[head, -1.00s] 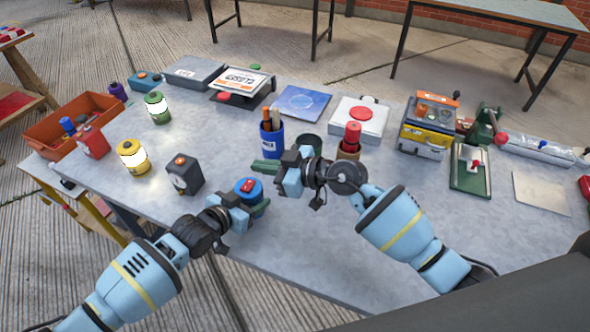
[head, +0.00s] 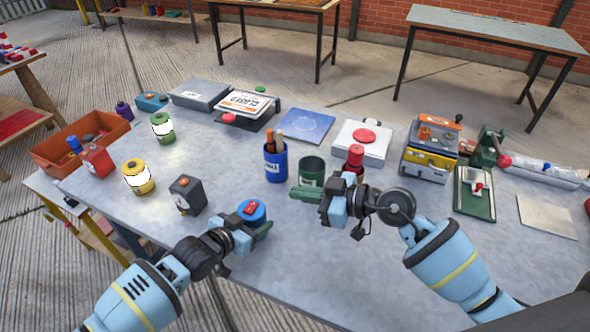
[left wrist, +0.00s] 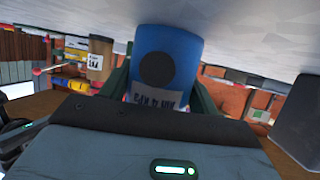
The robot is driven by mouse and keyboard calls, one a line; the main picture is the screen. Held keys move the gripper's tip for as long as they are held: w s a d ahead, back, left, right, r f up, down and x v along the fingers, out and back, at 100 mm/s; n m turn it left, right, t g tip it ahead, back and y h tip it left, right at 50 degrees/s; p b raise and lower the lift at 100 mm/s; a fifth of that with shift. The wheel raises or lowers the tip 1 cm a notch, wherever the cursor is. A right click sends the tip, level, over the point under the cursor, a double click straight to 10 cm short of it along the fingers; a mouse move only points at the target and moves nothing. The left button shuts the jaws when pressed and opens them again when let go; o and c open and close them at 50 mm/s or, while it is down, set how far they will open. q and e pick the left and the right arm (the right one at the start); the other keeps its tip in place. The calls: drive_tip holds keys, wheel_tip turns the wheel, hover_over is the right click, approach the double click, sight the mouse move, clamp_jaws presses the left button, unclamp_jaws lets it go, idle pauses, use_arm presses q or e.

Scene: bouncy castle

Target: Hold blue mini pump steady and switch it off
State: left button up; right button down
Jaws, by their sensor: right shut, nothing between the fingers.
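The blue mini pump (head: 254,213) stands near the front edge of the table, with a red switch (head: 250,208) on its top. My left gripper (head: 260,224) is shut around its body, a green finger on each side. In the left wrist view the pump (left wrist: 166,60) fills the space between the fingers, with a dark round spot and a label partly in view. I cannot tell the switch's position. My right gripper (head: 307,196) is shut and empty, to the right of the pump and apart from it, in front of a dark green cup (head: 311,170).
A dark box with an orange button (head: 187,196) stands just left of the pump. A blue cup with tools (head: 276,165) is behind it. A red-topped container (head: 355,157) is behind my right gripper. The table's front right area is clear.

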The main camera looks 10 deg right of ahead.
use_arm(q)
drive_tip(key=o, duration=0.5)
drive_tip(key=v, duration=1.2)
